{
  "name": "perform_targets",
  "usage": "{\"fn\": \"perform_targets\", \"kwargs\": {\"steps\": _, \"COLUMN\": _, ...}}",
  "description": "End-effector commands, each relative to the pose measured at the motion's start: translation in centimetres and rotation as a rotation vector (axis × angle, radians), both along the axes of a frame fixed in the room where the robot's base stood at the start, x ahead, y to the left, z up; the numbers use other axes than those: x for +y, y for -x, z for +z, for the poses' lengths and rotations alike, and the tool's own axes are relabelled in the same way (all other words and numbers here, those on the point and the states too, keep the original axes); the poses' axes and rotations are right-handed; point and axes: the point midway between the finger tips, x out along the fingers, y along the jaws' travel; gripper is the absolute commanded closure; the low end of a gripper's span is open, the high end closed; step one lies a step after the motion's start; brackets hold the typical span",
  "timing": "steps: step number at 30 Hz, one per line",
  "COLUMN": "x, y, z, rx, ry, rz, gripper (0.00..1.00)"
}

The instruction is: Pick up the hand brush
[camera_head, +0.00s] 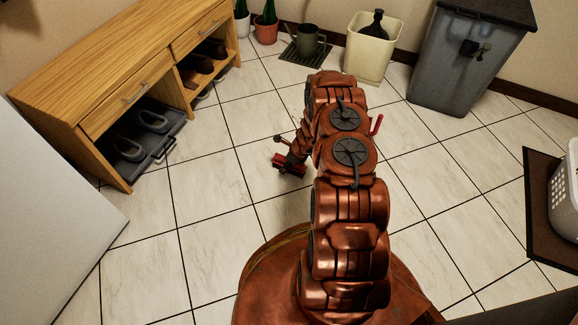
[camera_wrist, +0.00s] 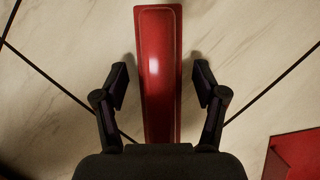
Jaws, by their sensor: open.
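The hand brush (camera_wrist: 160,70) appears in the wrist view as a long, glossy red piece over the floor. It runs lengthwise between the two fingers of my gripper (camera_wrist: 160,88). The fingers are apart, with a visible gap on each side of the red piece. Its near end is hidden behind the gripper body. In the head view, red parts (camera_head: 290,164) show low beside the end of my arm, partly covered by it; I cannot make out the brush's full shape there.
Another red object (camera_wrist: 296,157) lies at the lower right of the wrist view. A red handle (camera_head: 377,125) shows right of my arm. A wooden shoe cabinet (camera_head: 110,75), cream bin (camera_head: 362,55) and grey bin (camera_head: 450,75) stand around. The tiled floor between is mostly clear.

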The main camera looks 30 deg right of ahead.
Motion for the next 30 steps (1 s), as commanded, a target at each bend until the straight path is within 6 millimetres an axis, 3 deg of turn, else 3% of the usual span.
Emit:
{"fn": "perform_targets", "kwargs": {"steps": 23, "x": -0.02, "y": -0.04, "z": -0.45, "rx": -0.001, "ry": 0.001, "rz": 0.001, "gripper": 0.29}}
{"fn": "perform_targets", "kwargs": {"steps": 30, "x": -0.02, "y": -0.02, "z": -0.47, "rx": -0.001, "ry": 0.001, "rz": 0.001, "gripper": 0.51}}
